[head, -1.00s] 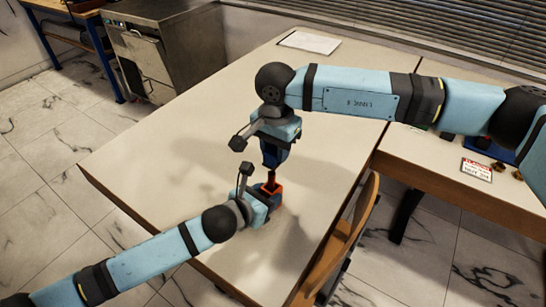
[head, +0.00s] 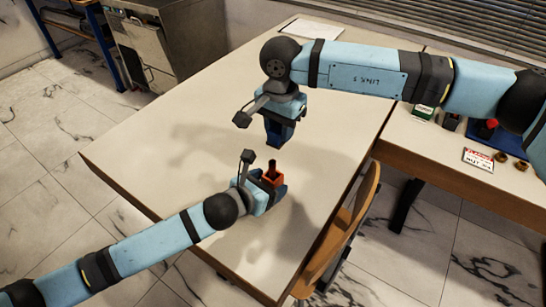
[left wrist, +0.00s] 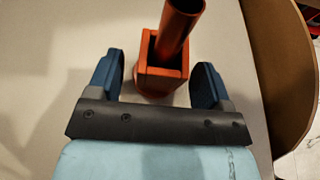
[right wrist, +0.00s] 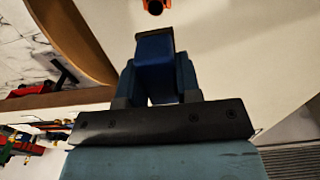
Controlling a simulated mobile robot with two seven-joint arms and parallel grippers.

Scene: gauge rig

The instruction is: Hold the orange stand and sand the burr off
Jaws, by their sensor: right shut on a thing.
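The orange stand (head: 271,180) is upright on the table, an open square holder with a dark orange tube (head: 272,166) rising from it. In the left wrist view the stand (left wrist: 162,82) sits between the fingers of my left gripper (left wrist: 157,80). A gap shows beside its left side; the right finger is very close to it. My left gripper (head: 268,192) is open. My right gripper (right wrist: 158,80) is shut on a dark blue block (right wrist: 155,62), held above and apart from the tube. The tube's open end (right wrist: 155,6) shows in the right wrist view. I cannot make out a burr.
The pale table (head: 160,140) is mostly clear, with a white sheet (head: 312,28) at its far edge. A wooden chair (head: 345,235) stands at its right side. A second bench (head: 440,150) at right holds a sign card (head: 478,160) and small parts.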

